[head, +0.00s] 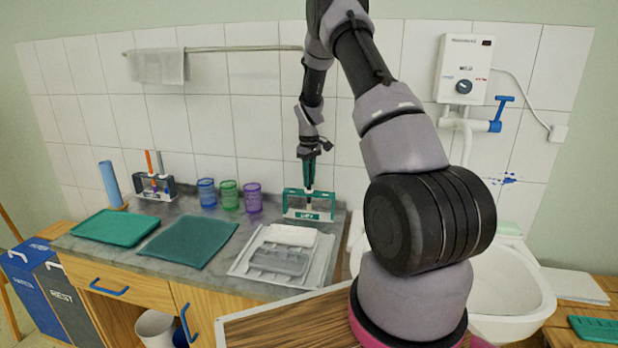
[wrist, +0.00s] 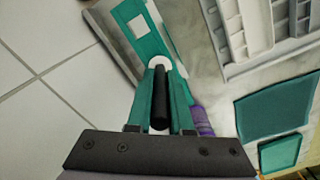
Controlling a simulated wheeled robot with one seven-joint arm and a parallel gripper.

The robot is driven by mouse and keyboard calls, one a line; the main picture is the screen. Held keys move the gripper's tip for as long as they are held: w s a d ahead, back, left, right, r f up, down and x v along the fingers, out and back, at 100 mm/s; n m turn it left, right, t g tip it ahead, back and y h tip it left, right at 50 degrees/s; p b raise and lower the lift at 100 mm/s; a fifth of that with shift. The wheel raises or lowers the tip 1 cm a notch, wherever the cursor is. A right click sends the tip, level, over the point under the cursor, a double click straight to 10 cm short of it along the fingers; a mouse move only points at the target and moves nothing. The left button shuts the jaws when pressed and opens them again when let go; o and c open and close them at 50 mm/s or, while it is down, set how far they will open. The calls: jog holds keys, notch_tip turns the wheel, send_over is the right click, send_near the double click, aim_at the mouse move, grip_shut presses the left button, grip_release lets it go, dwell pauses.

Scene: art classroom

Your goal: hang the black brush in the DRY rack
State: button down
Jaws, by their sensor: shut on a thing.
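The black brush (wrist: 160,98) is between the green fingers of my gripper (wrist: 160,115) in the wrist view, its dark handle pointing toward the camera. In the head view my gripper (head: 309,176) points down at the green and white DRY rack (head: 307,215) on the counter by the wall. The gripper is shut on the brush, and a pale lower end shows below the fingers within the rack's frame. The rack's green top bar (wrist: 155,30) shows in the wrist view, with a pale round part by the brush. Whether the brush rests in a slot is hidden.
Blue (head: 206,192), green (head: 228,194) and purple (head: 253,197) cups stand left of the rack. Another brush holder (head: 153,187) stands further left. The sink (head: 510,285) is at right; the tiled wall is close behind.

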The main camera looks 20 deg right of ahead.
jog(key=c, duration=0.7)
grip_release()
jog(key=shift+c, duration=0.2)
jog(key=o, duration=0.6)
jog(key=shift+c, duration=0.2)
jog(key=shift+r, duration=0.15)
jog(key=shift+r, duration=3.9)
